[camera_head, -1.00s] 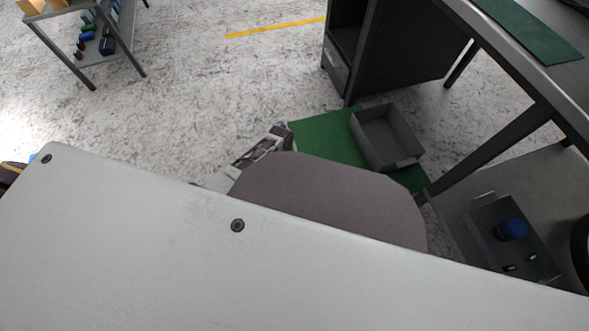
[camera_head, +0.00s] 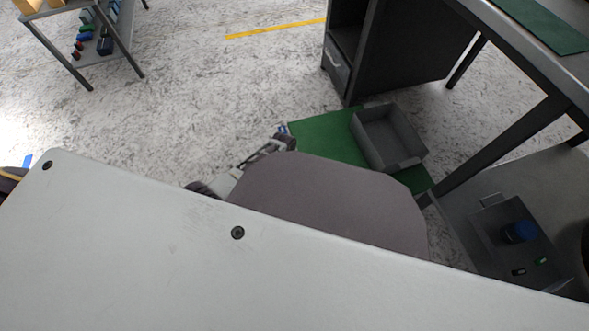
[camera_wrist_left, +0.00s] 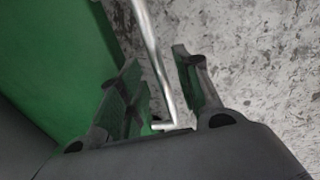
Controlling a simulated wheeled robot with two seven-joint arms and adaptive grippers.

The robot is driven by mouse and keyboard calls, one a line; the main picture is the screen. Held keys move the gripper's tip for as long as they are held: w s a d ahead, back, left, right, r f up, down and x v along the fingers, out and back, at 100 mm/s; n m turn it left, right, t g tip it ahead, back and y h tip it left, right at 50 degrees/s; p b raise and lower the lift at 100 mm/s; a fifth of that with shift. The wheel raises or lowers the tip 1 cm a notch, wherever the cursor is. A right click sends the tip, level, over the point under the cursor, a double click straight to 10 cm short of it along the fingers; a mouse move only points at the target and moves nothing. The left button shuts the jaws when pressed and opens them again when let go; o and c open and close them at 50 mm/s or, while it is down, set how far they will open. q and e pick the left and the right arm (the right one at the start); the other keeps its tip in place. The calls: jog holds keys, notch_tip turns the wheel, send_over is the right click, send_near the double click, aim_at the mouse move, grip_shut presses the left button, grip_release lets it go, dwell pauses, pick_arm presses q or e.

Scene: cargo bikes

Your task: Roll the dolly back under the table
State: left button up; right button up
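The dolly has a green deck (camera_head: 316,135) low in the middle of the head view, partly hidden by my own grey body. Its green surface (camera_wrist_left: 55,60) fills the left of the left wrist view. A bare metal handle bar (camera_wrist_left: 153,50) passes down between the fingers of my left gripper (camera_wrist_left: 160,85) and bends near the palm. The fingers stand apart with visible space beside the bar. The table (camera_head: 553,72) stands at the right, its leg close to the dolly's right edge. My right gripper is out of view.
A grey bin (camera_head: 388,138) sits on the dolly deck. A dark drawer cabinet (camera_head: 385,55) stands behind it. A grey tray (camera_head: 492,232) with a blue item is at lower right. A shelf rack (camera_head: 115,40) is at upper left. Open floor lies between.

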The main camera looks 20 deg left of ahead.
pick_arm(q)
jog(key=shift+c, duration=0.3)
grip_shut()
dwell(0.3)
